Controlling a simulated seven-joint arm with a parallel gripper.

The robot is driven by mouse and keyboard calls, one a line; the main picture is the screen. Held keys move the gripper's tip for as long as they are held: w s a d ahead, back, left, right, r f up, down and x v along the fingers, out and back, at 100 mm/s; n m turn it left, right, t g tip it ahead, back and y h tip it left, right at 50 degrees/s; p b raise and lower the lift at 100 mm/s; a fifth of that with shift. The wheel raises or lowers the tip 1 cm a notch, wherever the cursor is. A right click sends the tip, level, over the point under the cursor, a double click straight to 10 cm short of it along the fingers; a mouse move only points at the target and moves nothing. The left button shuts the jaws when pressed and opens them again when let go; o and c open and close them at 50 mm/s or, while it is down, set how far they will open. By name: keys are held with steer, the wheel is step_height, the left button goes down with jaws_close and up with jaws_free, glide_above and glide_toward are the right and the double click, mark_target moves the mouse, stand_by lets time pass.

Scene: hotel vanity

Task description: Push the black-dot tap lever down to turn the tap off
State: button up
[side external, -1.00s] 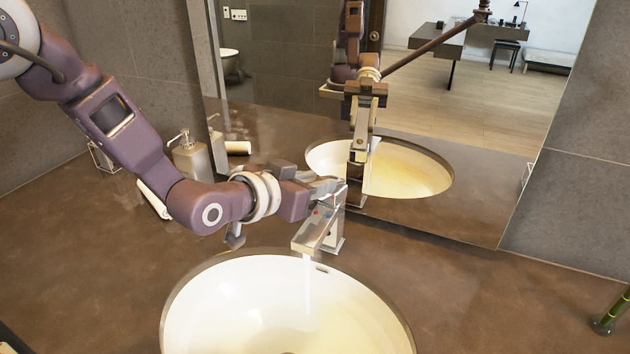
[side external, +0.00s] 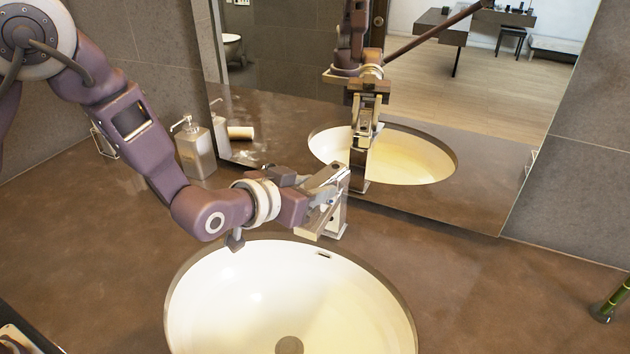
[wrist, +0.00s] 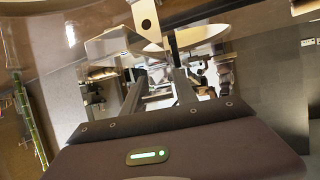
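The silver tap (side external: 334,222) stands at the back rim of the sink, largely covered by my gripper in the side view. No water stream shows below its spout. My gripper (side external: 338,178) is directly over the tap's top, close to it or touching; I cannot tell which. In the wrist view a pale metal piece with a black dot (wrist: 146,22), seemingly the lever, shows near the top centre. My two fingers (wrist: 155,75) stand apart there with a gap between them and hold nothing visible. The lever's exact tilt is hidden in the side view.
The white sink (side external: 240,290) lies in front of the tap. A large mirror (side external: 470,130) behind it reflects the tap and my arm. A soap dispenser (side external: 195,150) stands at the back left, bamboo stalks (side external: 612,298) at the right.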

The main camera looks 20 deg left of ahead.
steer(key=shift+o, duration=1.1)
steer(key=shift+r, duration=0.1)
steer(key=shift+w+r, duration=0.1)
